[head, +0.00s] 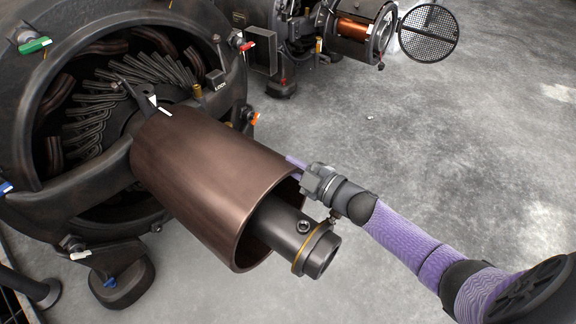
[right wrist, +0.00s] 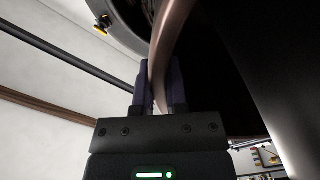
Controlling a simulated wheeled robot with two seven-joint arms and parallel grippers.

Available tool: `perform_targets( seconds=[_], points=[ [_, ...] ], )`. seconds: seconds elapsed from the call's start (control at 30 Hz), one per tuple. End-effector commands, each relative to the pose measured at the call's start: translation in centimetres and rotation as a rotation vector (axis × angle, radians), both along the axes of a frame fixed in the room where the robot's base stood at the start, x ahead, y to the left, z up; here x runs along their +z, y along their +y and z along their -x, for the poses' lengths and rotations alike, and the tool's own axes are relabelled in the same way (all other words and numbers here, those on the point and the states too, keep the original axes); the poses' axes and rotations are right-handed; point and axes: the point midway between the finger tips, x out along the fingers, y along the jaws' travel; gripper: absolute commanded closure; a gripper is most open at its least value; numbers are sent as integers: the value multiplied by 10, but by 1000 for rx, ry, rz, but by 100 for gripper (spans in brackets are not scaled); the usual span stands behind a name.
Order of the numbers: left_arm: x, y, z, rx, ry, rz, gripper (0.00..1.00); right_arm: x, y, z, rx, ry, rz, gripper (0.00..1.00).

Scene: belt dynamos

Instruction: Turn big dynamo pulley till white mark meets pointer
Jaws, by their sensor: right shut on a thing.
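The big dynamo pulley (head: 200,170) is a brown metal drum on a dark shaft (head: 295,235), in front of the large dynamo (head: 25,110). A dark pointer (head: 138,92) reaches to the pulley's back top edge. White patches show there: one by the pointer's tip, and a white mark (head: 164,111) just right of it; they look very close, but I cannot tell if they line up exactly. My right gripper (head: 294,164) is shut on the pulley's front rim at its right side. In the right wrist view the rim (right wrist: 160,65) runs between its two fingers (right wrist: 160,92).
A smaller dynamo with a copper drum (head: 355,35) and a round mesh cover (head: 428,32) stand at the back. The grey floor at right is clear.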

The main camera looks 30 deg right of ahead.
Motion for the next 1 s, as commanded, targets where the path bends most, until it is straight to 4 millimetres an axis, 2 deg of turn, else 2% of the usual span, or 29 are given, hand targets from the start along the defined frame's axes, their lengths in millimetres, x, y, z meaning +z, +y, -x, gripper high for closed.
perform_targets(
  seconds=[0.17,0.2,0.33,0.37,0.67,0.77,1.0],
  points=[
    [1,0,1,0,1,0,41,3,4,1,14,-10,0,100],
    [1,0,1,0,2,0,41,3,4,0,14,-11,1,80],
    [2,0,4,0,7,0,41,3,4,0,14,-11,1,52],
    [2,0,5,0,8,0,41,3,4,0,13,-11,1,49],
    [6,0,8,0,11,0,41,4,3,4,12,-9,3,49],
    [16,0,3,0,-1,0,41,8,-4,22,11,-9,3,49],
    [34,0,-9,0,-31,0,41,7,-24,77,11,-11,3,49]
  ],
)
